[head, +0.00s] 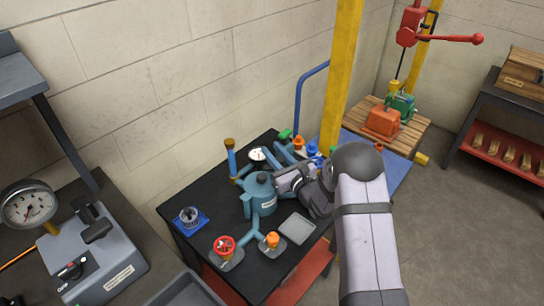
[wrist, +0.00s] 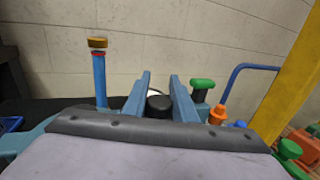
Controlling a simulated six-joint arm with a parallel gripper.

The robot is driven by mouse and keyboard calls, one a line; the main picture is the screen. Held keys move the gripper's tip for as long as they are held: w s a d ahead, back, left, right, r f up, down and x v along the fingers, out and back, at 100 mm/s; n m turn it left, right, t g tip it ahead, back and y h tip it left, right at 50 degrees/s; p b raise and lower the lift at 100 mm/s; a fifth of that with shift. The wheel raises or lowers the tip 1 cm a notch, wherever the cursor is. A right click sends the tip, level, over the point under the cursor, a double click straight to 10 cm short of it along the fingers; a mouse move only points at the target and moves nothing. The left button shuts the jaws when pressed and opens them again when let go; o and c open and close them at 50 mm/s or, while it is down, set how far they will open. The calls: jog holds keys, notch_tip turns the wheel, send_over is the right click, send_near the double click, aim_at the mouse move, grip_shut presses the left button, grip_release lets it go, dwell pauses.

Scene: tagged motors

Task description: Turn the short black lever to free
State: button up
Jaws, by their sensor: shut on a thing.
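My gripper (head: 281,181) is at the blue vessel (head: 263,202) on the black bench in the head view. In the wrist view its two blue-grey fingers (wrist: 160,95) stand apart with a black rounded knob (wrist: 159,107) between them, and the gripper is shut on it. A black cap (head: 262,176) tops the vessel in the head view. I cannot tell whether the knob is the short lever's end; its lower part is hidden. Black levers (head: 97,231) also stand on the grey gauge box (head: 118,262) at the left, away from my gripper.
A yellow post (head: 342,75) rises behind my arm. Green and orange fittings crowd the right.

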aim_at(283, 162)
jog(key=shift+d+r+m+t+h, duration=0.1)
jog(key=shift+m+t+h, duration=0.2)
jog(key=shift+m+h, duration=0.3)
jog(key=shift+w, duration=0.1)
jog(key=o, duration=1)
jog(key=shift+o, duration=0.2)
jog(key=shift+s+d, duration=0.1)
jog(key=shift+s, duration=0.1)
jog(key=b+v, duration=0.2)
jog(key=v, duration=0.3)
jog(key=shift+s+d, duration=0.1)
jog(key=shift+s, duration=0.05)
jog(key=shift+b+v, duration=0.3)
jog(key=shift+v, duration=0.5)
